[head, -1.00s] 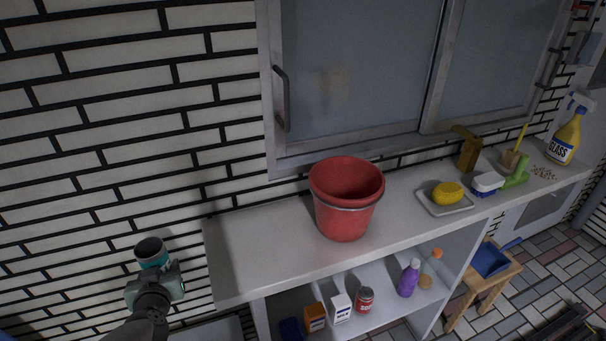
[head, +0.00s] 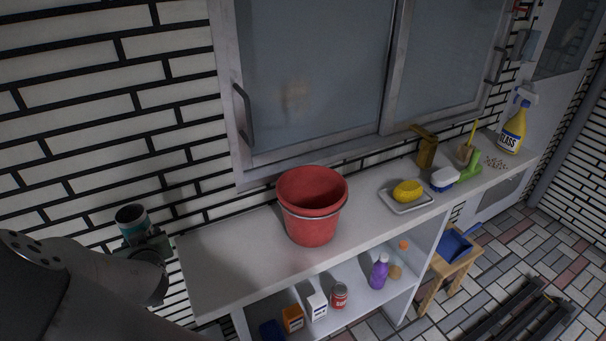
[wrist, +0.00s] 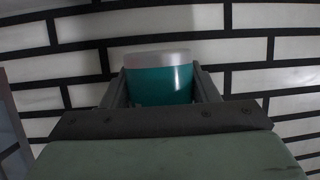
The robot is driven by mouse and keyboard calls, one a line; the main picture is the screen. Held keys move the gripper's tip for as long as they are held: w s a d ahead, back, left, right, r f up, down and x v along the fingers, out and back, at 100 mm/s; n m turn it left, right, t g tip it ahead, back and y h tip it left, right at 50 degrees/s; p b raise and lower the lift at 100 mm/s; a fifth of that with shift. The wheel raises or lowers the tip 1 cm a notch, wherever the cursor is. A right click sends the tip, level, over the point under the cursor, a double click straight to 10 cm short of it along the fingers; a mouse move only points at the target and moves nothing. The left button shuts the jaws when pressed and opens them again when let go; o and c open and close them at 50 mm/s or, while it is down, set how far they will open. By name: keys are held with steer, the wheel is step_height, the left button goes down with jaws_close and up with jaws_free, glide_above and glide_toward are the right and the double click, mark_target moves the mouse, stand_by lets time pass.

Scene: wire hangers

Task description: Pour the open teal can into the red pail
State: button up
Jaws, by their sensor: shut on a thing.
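The open teal can (head: 131,216) is held upright, or nearly so, left of the counter's left end in the head view. Its dark open top faces up, and what is inside cannot be made out. My gripper (head: 143,240) is shut on the can. In the wrist view the can (wrist: 158,82) sits between the two fingers (wrist: 160,92), with a pale band above its teal side. The red pail (head: 311,222) stands upright on the counter, to the right of my gripper and apart from it. Its open mouth faces up, and a grey handle lies across its front.
The white counter (head: 222,262) is bare left of the pail. To its right are a yellow sponge on a dish (head: 408,207), a brush (head: 445,179) and a yellow spray bottle (head: 512,130). Bottles and boxes stand on the lower shelf (head: 357,310). A framed window (head: 310,80) is behind.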

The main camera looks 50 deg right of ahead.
step_height(320, 180, up, 2)
steer(key=shift+s+r+p, duration=0.1)
steer(key=shift+s+p, duration=0.05)
steer(key=shift+p, duration=0.65)
steer(key=shift+s+d+f, duration=0.1)
steer(key=shift+s+f, duration=0.25)
steer(key=shift+f, duration=0.4)
steer(key=s+d+f+m+g+h, duration=0.1)
steer(key=s+d+m+h, duration=0.1)
steer(key=s+d, duration=0.1)
steer(key=s+d+m+g+h, duration=0.2)
steer(key=s+d+m, duration=0.1)
steer(key=s, duration=0.1)
steer(key=s+d+f+m+g+h, duration=0.1)
steer(key=s+d+m+g+h, duration=0.1)
steer(key=s+d+h, duration=0.1)
steer(key=shift+s+d+f+m, duration=0.3)
steer(key=shift+s+f, duration=0.05)
steer(key=shift+s, duration=0.05)
steer(key=s+d+r+m+g+h, duration=0.2)
steer(key=s+d+r+m+g, duration=0.5)
steer(key=d+r, duration=0.3)
steer(key=shift+s+d+r+g+h, duration=0.35)
steer(key=shift+s+d+g, duration=0.15)
steer(key=shift+s, duration=0.4)
